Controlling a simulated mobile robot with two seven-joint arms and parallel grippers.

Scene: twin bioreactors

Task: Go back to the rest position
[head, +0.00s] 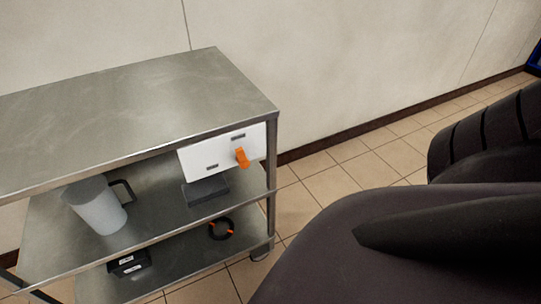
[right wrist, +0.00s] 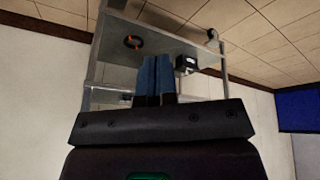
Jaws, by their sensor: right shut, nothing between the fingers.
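My right gripper (right wrist: 155,78) shows in the right wrist view, its two blue fingers side by side and shut with nothing between them. That view is tilted over, with the tiled floor at the top and part of the metal cart (right wrist: 190,45) behind the fingers. My right arm (head: 430,230) fills the lower right of the head view, close to the camera, and its gripper is out of that frame. My left gripper is in neither view.
A steel cart (head: 150,100) stands at the left with a bare top. Its middle shelf holds a grey jug (head: 97,208) and a white box (head: 215,150) with an orange lever (head: 242,157). A black and orange ring (head: 221,229) lies below. Tiled floor (head: 350,165) shows right of the cart.

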